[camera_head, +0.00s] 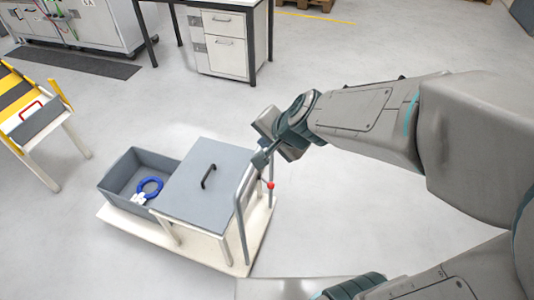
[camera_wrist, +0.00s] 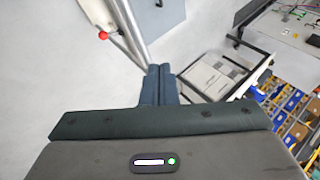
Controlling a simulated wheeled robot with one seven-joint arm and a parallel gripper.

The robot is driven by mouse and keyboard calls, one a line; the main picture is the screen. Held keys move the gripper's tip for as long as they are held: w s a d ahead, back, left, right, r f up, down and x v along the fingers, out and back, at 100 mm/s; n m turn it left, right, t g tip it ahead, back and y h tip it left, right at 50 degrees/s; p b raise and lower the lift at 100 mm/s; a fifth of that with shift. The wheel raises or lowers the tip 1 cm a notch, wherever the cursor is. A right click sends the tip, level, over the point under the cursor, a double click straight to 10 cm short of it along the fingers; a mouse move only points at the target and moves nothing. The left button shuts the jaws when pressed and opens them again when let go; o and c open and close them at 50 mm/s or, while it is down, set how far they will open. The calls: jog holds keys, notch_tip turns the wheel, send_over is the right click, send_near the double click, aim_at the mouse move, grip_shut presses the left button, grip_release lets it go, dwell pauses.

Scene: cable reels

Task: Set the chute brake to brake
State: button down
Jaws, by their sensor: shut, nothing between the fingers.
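My gripper (camera_head: 260,160) is shut and empty, beside the top of the trolley's upright metal handle (camera_head: 241,200). In the wrist view my gripper's fingers (camera_wrist: 158,78) are together, close to the same metal bar (camera_wrist: 128,32); I cannot tell whether they touch it. A small red ball knob (camera_head: 270,185) sits on the handle side of the trolley, and it also shows in the wrist view (camera_wrist: 103,36). A sloped chute (camera_head: 16,92) with yellow and black stripes stands at the left, with a red handle (camera_head: 31,107) at its lower end. I cannot read any brake marking.
The trolley (camera_head: 120,217) carries a grey lidded box (camera_head: 190,178) with a black handle and an open grey bin (camera_head: 117,175) holding a blue reel (camera_head: 150,186). A white drawer cabinet (camera_head: 225,45) stands behind. Clear floor lies between chute and trolley.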

aim_at(269, 186)
jog(key=w+a+f+m+t+h+b, duration=0.25)
jog(key=w+a+f+m, duration=0.2)
jog(key=f+m, duration=0.55)
jog(key=s+d+f+m+g+h+b, duration=0.1)
jog(key=s+f+m+g+h, duration=0.1)
jog(key=s+f+m+h, duration=0.2)
notch_tip(269, 186, down, 4)
jog(key=shift+d+r+m+h, duration=0.15)
jog(key=shift+m+h, duration=0.4)
jog(key=shift+m, duration=0.55)
jog(key=shift+g+b, duration=0.25)
jog(key=shift+b, duration=0.05)
jog(key=b+x, duration=0.6)
jog(key=x, duration=0.8)
